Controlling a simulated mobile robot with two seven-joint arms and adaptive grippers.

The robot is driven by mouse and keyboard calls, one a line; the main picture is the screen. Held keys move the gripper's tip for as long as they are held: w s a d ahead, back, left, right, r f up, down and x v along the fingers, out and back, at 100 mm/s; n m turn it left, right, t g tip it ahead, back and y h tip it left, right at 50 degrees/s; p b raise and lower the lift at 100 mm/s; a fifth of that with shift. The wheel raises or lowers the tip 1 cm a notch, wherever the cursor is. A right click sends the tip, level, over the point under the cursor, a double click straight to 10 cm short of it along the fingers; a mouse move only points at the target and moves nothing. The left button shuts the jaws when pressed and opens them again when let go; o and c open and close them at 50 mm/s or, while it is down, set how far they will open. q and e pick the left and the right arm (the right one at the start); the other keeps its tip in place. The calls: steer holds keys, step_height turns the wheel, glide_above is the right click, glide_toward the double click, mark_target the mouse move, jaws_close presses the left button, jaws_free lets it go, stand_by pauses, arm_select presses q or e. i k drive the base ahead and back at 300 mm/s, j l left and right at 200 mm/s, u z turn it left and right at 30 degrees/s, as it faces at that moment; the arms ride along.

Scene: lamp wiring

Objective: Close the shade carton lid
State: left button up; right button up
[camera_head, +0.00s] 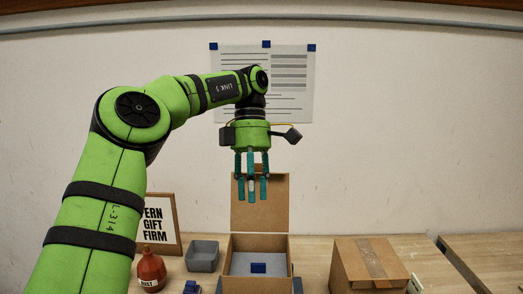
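A brown open carton (288,270) stands on the table in the middle, and I take it to be the shade carton. Its lid (272,217) stands upright at the back edge. My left gripper (251,198) hangs fingers-down in front of the upper part of the lid, above the carton. Its teal fingers are spread apart with nothing between them. Whether they touch the lid cannot be told. My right gripper is out of view.
A closed, taped carton (350,262) stands to the right. To the left are a grey bin (202,257), a red bottle (151,272), a framed sign (160,222) and a small blue item (191,287). A paper sheet (290,75) is on the wall behind.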

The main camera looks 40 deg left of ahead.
mark_target(271, 215)
steer(key=i+j, duration=0.4)
steer(key=j, duration=0.15)
steer(key=i+j, duration=0.45)
